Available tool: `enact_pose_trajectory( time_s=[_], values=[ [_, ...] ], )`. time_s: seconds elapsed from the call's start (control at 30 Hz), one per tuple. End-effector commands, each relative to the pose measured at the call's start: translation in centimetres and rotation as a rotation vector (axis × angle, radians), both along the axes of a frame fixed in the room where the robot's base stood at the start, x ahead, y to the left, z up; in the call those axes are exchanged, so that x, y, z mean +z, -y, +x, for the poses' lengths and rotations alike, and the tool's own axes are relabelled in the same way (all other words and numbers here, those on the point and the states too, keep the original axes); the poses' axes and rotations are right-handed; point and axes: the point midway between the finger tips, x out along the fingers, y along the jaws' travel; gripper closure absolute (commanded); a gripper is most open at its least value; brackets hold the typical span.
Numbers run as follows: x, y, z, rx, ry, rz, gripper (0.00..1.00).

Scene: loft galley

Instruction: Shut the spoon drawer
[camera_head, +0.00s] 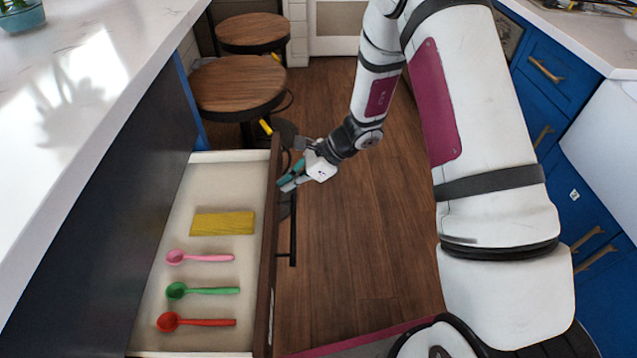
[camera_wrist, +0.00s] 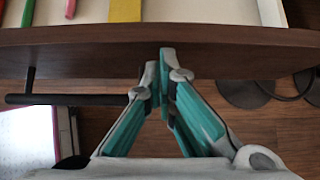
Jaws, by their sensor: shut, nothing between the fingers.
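The spoon drawer (camera_head: 172,225) is pulled out from the island at the left in the head view. In it lie a pink spoon (camera_head: 200,257), a green spoon (camera_head: 203,291), a red spoon (camera_head: 196,322) and a yellow block (camera_head: 223,223). The drawer's dark wooden front (camera_wrist: 75,42) spans the wrist view, with its black bar handle (camera_wrist: 70,99) at the left. My gripper (camera_head: 284,187) is at the outer side of the front, beyond the handle's near part. Its fingertips (camera_wrist: 166,55) are together and empty, at or very near the front; contact is unclear.
Two round wooden stools (camera_head: 238,88) stand beyond the drawer, by the island. A white countertop (camera_head: 75,95) overhangs at the left. Blue cabinets (camera_head: 560,75) line the right side. The wooden floor between is largely clear (camera_head: 350,255).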

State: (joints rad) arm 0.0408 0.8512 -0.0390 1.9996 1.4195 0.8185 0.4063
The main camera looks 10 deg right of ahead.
Motion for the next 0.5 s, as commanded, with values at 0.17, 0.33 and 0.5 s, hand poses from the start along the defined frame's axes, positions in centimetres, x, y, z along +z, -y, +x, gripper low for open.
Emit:
enact_pose_trajectory(
  time_s=[0.17, 0.33, 0.5],
  values=[
    [-0.1, -5.2, 1.0, 0.005, 0.002, 0.002, 1.00],
    [-0.1, -9.9, 2.0, 0.005, 0.003, 0.003, 1.00],
    [-0.1, -14.4, 2.8, 0.004, 0.002, 0.003, 1.00]
  ],
)
